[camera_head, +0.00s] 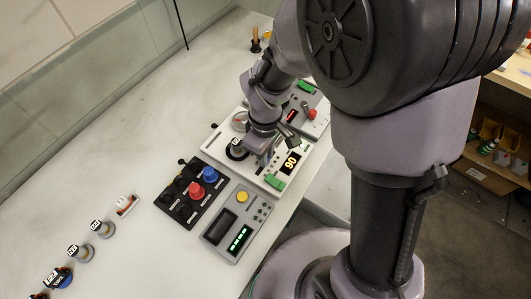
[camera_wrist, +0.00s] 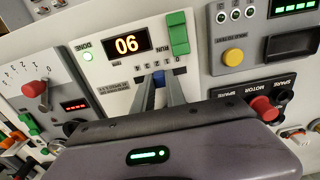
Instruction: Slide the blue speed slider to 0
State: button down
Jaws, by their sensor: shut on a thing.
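The blue speed slider (camera_wrist: 159,77) shows between my fingers in the wrist view, on a white panel (camera_wrist: 98,75). My gripper (camera_wrist: 160,84) is shut on it, with one finger on each side. The panel's orange display (camera_wrist: 126,42) looks upside down in the wrist view; in the head view the display (camera_head: 290,163) reads 90. In the head view my gripper (camera_head: 263,158) is down at the panel and hides the slider.
A green block (camera_wrist: 178,33) sits beside the display. A panel with a red knob (camera_wrist: 34,88) lies to the left in the wrist view. A black board with red (camera_head: 196,189) and blue (camera_head: 210,174) buttons and a grey box with a yellow button (camera_head: 242,197) are close by.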

aim_at(258, 172)
dwell(0.4)
jog(key=s+a, duration=0.2)
jog(key=shift+s+a, duration=0.1)
jog(key=shift+s, duration=0.3)
jog(key=c, duration=1.8)
grip_release()
jog(key=o, duration=0.4)
jog(key=shift+s, duration=0.1)
jog(key=shift+o, duration=0.2)
notch_tip(258, 172, up, 17)
jog(key=p, duration=0.7)
jog(key=shift+r, duration=0.2)
